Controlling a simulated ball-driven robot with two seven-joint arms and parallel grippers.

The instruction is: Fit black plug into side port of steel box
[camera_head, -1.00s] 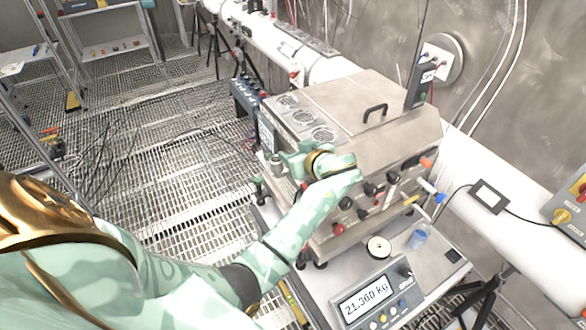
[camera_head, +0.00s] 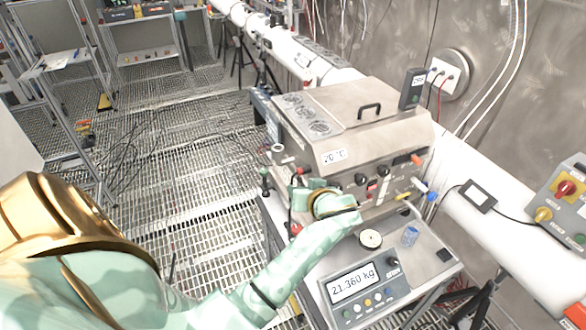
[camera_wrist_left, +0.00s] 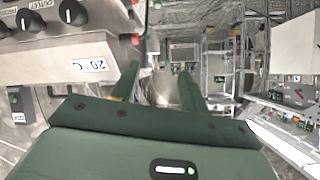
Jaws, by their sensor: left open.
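The steel box (camera_head: 375,135) stands on a bench in the centre of the head view, with a "20 °C" label, a lid handle and a front row of knobs and fittings. It also shows at the upper left of the wrist view (camera_wrist_left: 60,50). My left gripper (camera_head: 293,192) is at the box's lower front left corner, its hand partly covered by my own wrist. In the wrist view its two fingers (camera_wrist_left: 160,88) are apart, with nothing clearly held between them. I cannot make out the black plug or the side port for certain. My right gripper is out of view.
A black handheld unit (camera_head: 413,88) is at the box's back right corner. Cables lie on the grated floor (camera_head: 150,155) at left, which is otherwise largely open.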

